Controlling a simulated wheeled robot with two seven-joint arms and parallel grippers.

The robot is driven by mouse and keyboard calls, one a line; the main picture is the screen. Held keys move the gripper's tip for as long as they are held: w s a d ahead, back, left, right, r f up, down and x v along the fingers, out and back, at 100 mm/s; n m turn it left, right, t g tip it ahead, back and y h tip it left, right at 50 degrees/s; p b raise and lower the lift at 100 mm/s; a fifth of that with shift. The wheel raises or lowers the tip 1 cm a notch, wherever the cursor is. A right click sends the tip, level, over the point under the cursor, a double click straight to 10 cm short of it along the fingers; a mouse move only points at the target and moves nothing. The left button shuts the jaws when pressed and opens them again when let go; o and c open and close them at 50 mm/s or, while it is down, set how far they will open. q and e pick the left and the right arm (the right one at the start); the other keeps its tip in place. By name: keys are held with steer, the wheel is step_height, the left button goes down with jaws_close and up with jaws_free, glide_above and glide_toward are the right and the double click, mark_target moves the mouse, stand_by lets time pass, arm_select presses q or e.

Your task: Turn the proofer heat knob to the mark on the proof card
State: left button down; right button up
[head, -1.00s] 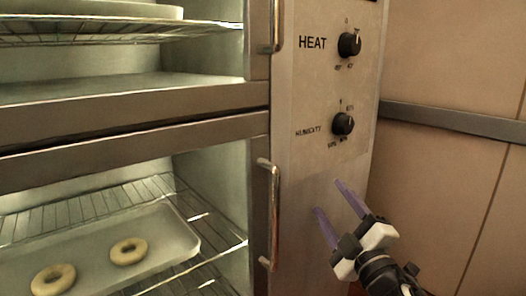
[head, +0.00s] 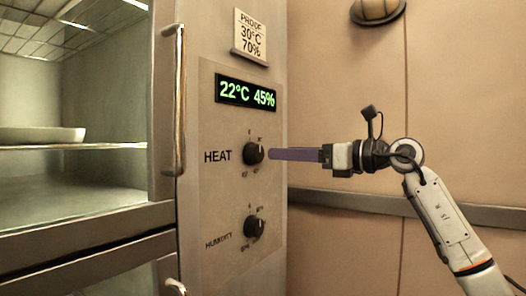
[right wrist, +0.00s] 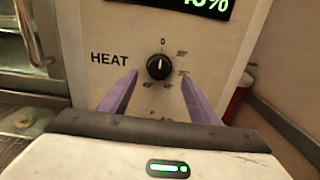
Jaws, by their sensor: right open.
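The black heat knob (head: 254,153) sits on the proofer's control panel, right of the word HEAT. In the right wrist view the heat knob (right wrist: 158,67) has its white pointer line near the top, toward the 0. The proof card (head: 251,36) above the display reads PROOF, 30°C, 70%. The green display (head: 247,93) reads 22°C 45%. My right gripper (head: 272,154) points at the heat knob from the right. Its purple fingers (right wrist: 160,85) are open, one on each side below the knob; I cannot tell whether they touch it. My left gripper is out of view.
The humidity knob (head: 255,226) is below the heat knob. A vertical door handle (head: 180,100) stands left of the panel. The open upper chamber holds a rack with a pale tray (head: 40,135).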

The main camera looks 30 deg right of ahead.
mark_target(260, 152)
steer(key=p+x, duration=0.1)
steer(key=x, duration=0.5)
steer(key=shift+r, duration=0.1)
steer(key=shift+w+a, duration=0.3)
steer(key=shift+w, duration=0.3)
steer(key=c, duration=1)
steer(key=shift+p, duration=0.3)
